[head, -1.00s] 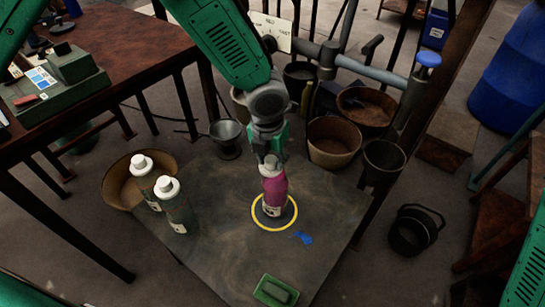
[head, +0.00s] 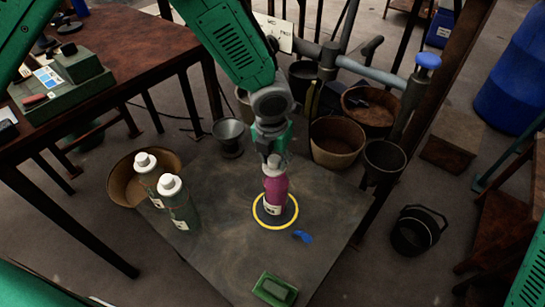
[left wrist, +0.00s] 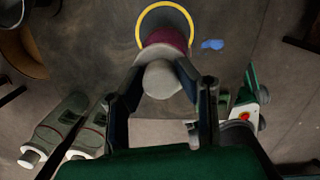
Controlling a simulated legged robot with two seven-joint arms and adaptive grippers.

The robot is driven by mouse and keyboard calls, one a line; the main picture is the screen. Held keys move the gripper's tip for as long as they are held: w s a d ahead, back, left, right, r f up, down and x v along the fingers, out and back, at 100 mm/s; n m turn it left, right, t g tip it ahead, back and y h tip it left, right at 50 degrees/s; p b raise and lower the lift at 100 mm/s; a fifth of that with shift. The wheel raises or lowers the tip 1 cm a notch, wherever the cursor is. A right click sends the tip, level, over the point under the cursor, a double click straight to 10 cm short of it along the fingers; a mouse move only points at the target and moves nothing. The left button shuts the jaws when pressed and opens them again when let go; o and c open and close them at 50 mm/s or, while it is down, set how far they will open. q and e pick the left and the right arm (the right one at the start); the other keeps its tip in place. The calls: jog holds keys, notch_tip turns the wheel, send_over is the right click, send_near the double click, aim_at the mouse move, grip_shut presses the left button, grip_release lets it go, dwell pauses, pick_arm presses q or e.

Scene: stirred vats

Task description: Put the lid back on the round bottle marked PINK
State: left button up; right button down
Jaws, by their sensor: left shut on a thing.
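The round pink bottle (head: 274,192) stands upright on the table inside a yellow ring (head: 257,216). A pale lid (head: 274,167) sits at its top, between the fingers of my left gripper (head: 272,160). In the left wrist view the two fingers are closed on the lid (left wrist: 162,79), with the pink body (left wrist: 168,37) just beyond it. I cannot tell whether the lid is fully seated. My right gripper is in neither view.
Two green bottles with white lids (head: 182,212) (head: 147,177) stand at the left of the table by a tan bowl (head: 122,186). A blue splash (head: 303,236) and a green block (head: 274,289) lie in front. Buckets (head: 336,142) stand behind.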

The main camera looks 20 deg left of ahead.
pick_arm(q)
jog(key=shift+d+r, duration=0.1)
jog(key=shift+d, duration=0.15)
jog(key=shift+p, duration=0.35)
jog(key=shift+d, duration=0.5)
jog(key=shift+a, duration=0.2)
jog(key=shift+a+f+p, duration=0.2)
jog(key=shift+p, duration=0.3)
jog(key=shift+p, duration=0.5)
dwell(0.5)
jog(key=o, duration=1.4)
